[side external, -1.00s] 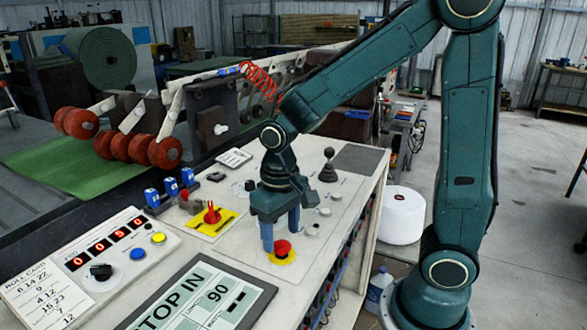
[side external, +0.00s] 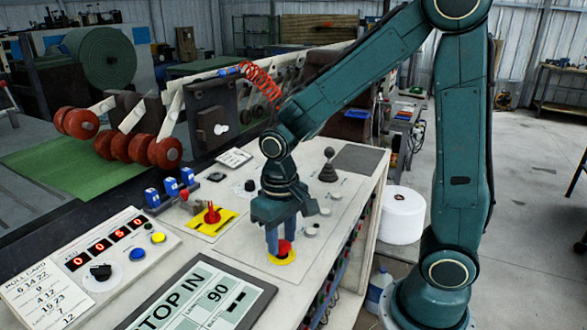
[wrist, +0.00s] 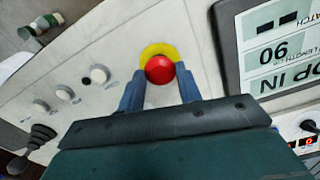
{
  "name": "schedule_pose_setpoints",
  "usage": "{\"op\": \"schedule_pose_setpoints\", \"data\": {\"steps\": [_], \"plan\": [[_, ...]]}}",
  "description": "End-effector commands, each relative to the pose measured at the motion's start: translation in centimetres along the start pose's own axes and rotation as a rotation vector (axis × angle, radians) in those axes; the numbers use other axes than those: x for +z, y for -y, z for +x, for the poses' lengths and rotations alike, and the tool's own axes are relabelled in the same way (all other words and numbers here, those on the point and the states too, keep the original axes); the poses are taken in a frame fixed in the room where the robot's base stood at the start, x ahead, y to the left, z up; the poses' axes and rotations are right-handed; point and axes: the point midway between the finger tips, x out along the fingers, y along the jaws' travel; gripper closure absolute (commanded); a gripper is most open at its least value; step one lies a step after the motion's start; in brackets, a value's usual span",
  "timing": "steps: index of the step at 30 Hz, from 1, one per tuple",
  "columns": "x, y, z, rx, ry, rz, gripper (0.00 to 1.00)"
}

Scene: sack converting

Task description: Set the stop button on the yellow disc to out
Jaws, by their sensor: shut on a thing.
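The red stop button (side external: 284,247) sits on a round yellow disc (side external: 287,260) near the right front of the sloped control panel. My gripper (side external: 281,240) is over it from above, with its blue fingers on either side of the red cap. In the wrist view the red cap (wrist: 159,69) lies between the two fingertips (wrist: 160,84), with the yellow disc (wrist: 158,47) showing behind it. The jaws are shut on the button. Whether the button stands in or out cannot be told.
A red rotary switch on a yellow plate (side external: 211,215) is to the left. A black joystick (side external: 328,170) and several grey knobs (side external: 312,229) are behind and to the right.

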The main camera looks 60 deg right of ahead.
Motion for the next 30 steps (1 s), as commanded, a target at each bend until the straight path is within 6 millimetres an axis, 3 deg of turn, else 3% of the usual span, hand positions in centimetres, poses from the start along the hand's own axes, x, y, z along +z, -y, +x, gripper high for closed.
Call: {"op": "schedule_pose_setpoints", "data": {"steps": [11,12,15,30], "plan": [[0.0,0.0,-1.0,0.000,-0.001,0.000,1.00],[0.0,0.0,-1.0,0.000,-0.002,0.000,0.62],[0.0,0.0,-1.0,0.000,-0.002,0.000,0.43],[-0.1,0.0,-1.6,-0.001,-0.002,0.000,0.43]]}}
